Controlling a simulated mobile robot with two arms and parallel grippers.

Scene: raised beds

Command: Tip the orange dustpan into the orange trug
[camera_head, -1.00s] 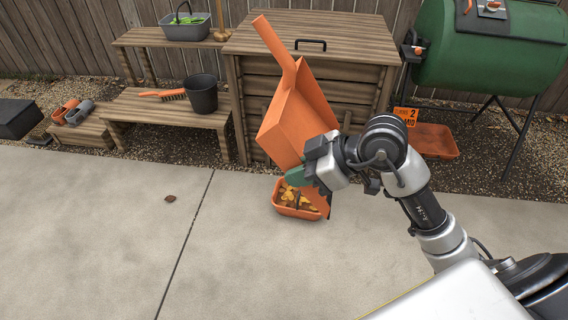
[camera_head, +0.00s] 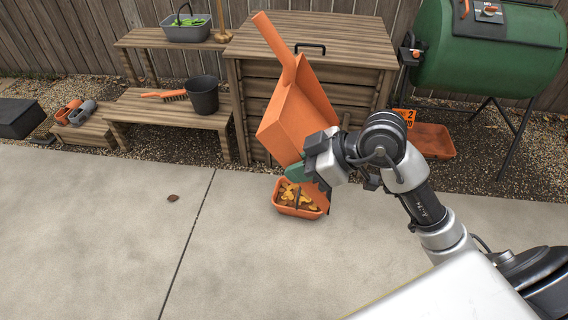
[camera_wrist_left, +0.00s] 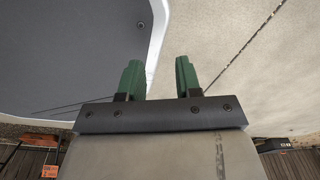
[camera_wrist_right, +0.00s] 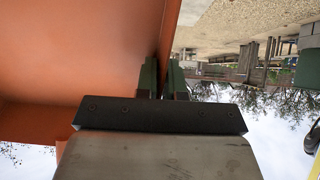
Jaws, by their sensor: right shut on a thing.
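The orange dustpan (camera_head: 296,110) is steeply tilted in the head view, handle up and to the left, its lower end above the trug. My right gripper (camera_head: 302,172) is shut on its lower right edge. In the right wrist view the dustpan's orange wall (camera_wrist_right: 80,60) fills the left side, its edge between my fingers (camera_wrist_right: 163,80). The orange trug (camera_head: 296,211) stands on the paving below, with yellow and brown leaves in it. The dustpan and gripper partly hide the trug's back and right side. My left gripper (camera_wrist_left: 160,80) is open and empty in its wrist view.
A wooden box (camera_head: 340,40) with a black handle stands behind the dustpan. A bench with a dark bucket (camera_head: 203,96) and a brush (camera_head: 165,95) is at left. A green barrel grill (camera_head: 490,50) and an orange tray (camera_head: 432,142) are at right. The paving at left is mostly clear.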

